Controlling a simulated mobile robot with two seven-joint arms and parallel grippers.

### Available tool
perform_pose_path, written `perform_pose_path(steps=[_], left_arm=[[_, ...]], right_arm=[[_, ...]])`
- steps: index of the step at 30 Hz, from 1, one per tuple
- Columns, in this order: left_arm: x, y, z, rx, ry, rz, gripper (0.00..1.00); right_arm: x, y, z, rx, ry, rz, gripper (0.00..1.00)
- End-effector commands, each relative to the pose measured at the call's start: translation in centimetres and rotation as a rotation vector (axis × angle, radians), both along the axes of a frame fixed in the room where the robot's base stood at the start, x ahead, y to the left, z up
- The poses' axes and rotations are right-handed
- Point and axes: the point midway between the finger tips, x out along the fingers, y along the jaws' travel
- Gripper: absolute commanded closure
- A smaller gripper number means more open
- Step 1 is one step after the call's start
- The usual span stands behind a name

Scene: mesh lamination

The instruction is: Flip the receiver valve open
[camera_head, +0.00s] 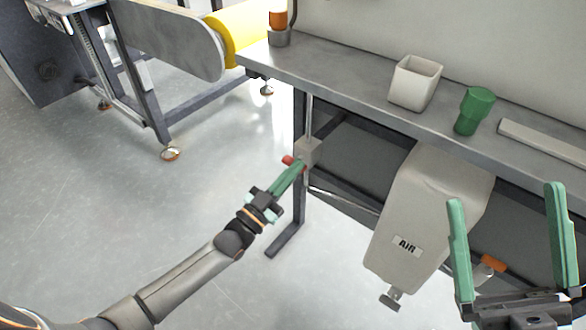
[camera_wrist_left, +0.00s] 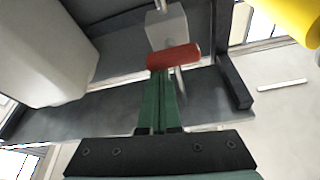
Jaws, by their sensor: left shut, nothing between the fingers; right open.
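A red valve handle (camera_head: 288,160) sits at a small grey block (camera_head: 308,151) on a thin vertical pipe by the bench leg. In the left wrist view the red handle (camera_wrist_left: 174,57) lies crosswise just beyond the fingertips, with the grey block (camera_wrist_left: 166,26) behind it. My left gripper (camera_head: 301,166) is shut and empty, its green fingertips at the handle and partly covering it in the head view. I cannot tell whether they touch. The beige tank marked AIR (camera_head: 407,245) hangs right of it. My right gripper (camera_head: 504,196) is open and empty at the lower right.
The grey bench top (camera_head: 345,85) carries a white square cup (camera_head: 415,83), a green container (camera_head: 474,110) and a pale bar (camera_head: 540,140). An orange knob (camera_head: 493,263) is beside the tank. A machine with a yellow roll (camera_head: 245,30) stands at the back left. Floor at left is clear.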

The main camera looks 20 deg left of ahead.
Motion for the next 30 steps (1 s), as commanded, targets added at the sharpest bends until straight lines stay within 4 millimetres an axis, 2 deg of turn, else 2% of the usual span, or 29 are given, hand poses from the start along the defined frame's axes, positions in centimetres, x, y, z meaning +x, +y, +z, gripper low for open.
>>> perform_pose_path(steps=[8, 30], left_arm=[[0.0, -0.1, -0.3, 0.079, -0.023, 0.000, 1.00], [-0.1, -0.2, -1.2, 0.507, -0.179, 0.001, 1.00]], right_arm=[[0.0, 0.0, 0.2, -0.002, -0.002, -0.001, 0.00], [-0.1, -0.1, 1.4, -0.018, -0.012, -0.012, 0.00]])
